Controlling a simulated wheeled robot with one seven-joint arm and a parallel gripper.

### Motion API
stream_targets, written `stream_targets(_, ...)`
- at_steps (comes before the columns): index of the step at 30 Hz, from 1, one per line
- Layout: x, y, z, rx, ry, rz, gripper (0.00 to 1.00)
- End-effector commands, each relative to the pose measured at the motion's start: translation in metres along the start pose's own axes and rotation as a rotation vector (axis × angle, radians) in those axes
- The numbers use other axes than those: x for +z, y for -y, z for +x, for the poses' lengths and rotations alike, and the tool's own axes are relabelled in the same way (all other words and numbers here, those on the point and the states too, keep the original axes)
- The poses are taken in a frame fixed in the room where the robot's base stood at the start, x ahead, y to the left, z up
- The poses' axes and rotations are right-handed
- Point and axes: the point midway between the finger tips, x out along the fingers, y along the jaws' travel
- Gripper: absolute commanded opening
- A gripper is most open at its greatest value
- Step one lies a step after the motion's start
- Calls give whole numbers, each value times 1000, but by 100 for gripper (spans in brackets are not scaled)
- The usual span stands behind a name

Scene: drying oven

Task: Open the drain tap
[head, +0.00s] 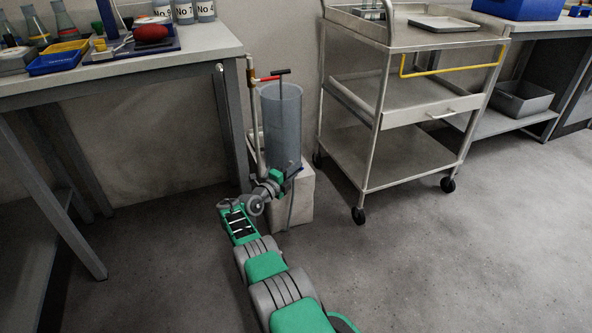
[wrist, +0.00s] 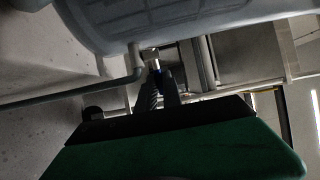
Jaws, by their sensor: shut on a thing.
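A tall grey translucent cylinder tank (head: 281,125) stands on a pale block by the wall. Its curved wall fills the top of the wrist view (wrist: 190,18). The drain tap (wrist: 151,55) shows there as a small metal fitting with a blue part below the tank. My gripper (wrist: 158,88) is shut on the blue part, which looks like the tap's handle. In the head view my gripper (head: 290,172) is at the lower front of the tank, and the arm hides most of the tap. The exact angle of the handle cannot be told.
A pipe with a red-handled valve (head: 265,79) rises behind the tank. A bench (head: 130,68) stands left, and a wheeled trolley (head: 410,150) stands close on the right. A thin grey pipe (wrist: 70,95) runs beside the tap. The front floor is clear.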

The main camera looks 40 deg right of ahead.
Motion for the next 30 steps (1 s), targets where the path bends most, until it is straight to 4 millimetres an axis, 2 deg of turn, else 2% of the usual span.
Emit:
stream_targets(3, 2, 2, 0, -1, 6, 5, 0)
stream_targets(4, 2, 2, 0, -2, 6, 5, 12)
stream_targets(11, 1, 1, 0, -1, 3, 2, 31)
stream_targets(20, 1, 2, -4, 0, 3, 0, 32)
stream_targets(24, 2, 8, -27, 1, 6, -2, 32)
stream_targets(30, 2, 5, -66, 0, 6, -1, 32)
